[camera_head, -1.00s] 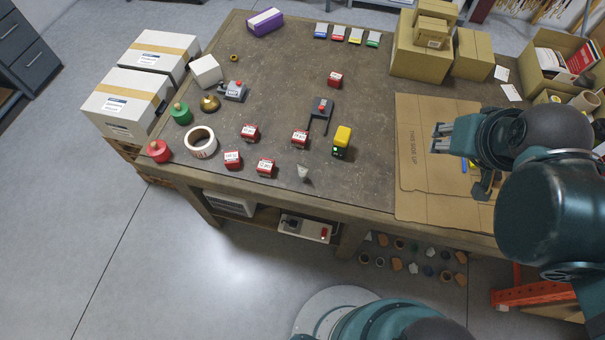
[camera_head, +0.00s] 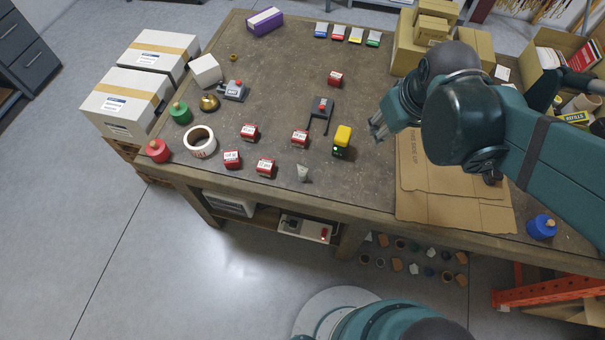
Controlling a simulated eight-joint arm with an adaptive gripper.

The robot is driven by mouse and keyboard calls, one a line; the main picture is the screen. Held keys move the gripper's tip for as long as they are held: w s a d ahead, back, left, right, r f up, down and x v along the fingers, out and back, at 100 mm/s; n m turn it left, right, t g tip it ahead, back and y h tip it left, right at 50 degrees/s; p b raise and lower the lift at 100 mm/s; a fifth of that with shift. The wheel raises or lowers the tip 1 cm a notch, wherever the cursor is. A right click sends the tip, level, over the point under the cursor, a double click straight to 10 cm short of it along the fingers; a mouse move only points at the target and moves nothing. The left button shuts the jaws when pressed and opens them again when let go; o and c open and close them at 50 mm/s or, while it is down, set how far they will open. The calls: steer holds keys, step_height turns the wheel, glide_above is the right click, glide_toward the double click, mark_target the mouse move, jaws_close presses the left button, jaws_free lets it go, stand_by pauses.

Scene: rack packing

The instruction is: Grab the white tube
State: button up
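A small whitish tube-like thing (camera_head: 304,173) stands near the front edge of the table; it is small, and its exact shape is hard to tell. My gripper (camera_head: 376,129) is over the table, at the left edge of the cardboard sheet. It is up and to the right of the whitish tube and well apart from it. Its fingers point left and down, look spread, and hold nothing that I can see.
A yellow-topped block (camera_head: 342,140) stands between my gripper and the tube. A flat cardboard sheet (camera_head: 450,205) covers the right side. Brown boxes (camera_head: 408,55) stand behind.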

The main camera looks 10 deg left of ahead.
mark_target(302, 166)
steer(key=s+a+f+n+g, duration=0.1)
steer(key=a+f+n, duration=0.2)
steer(key=a+f, duration=0.2)
steer(key=s+a+f+n+g, duration=0.1)
steer(key=a+f+n, duration=0.2)
steer(key=a+f, duration=0.3)
steer(key=s+a+f+n+g+h+b, duration=0.1)
steer(key=a+f+n, duration=0.1)
steer(key=a+f, duration=0.4)
steer(key=shift+s+a+f+n+g, duration=0.1)
steer(key=shift+a+f+n+g, duration=0.1)
steer(key=shift+a, duration=0.8)
steer(key=shift+s+a+f+n+g, duration=0.1)
steer(key=shift+a+n+g, duration=0.1)
steer(key=shift+a, duration=0.75)
steer(key=shift+f+b, duration=0.3)
steer(key=shift+f, duration=0.95)
steer(key=shift+f, duration=0.1)
steer(key=shift+d+f+b, duration=0.15)
steer(key=shift+f+b, duration=0.5)
steer(key=shift+f, duration=1.85)
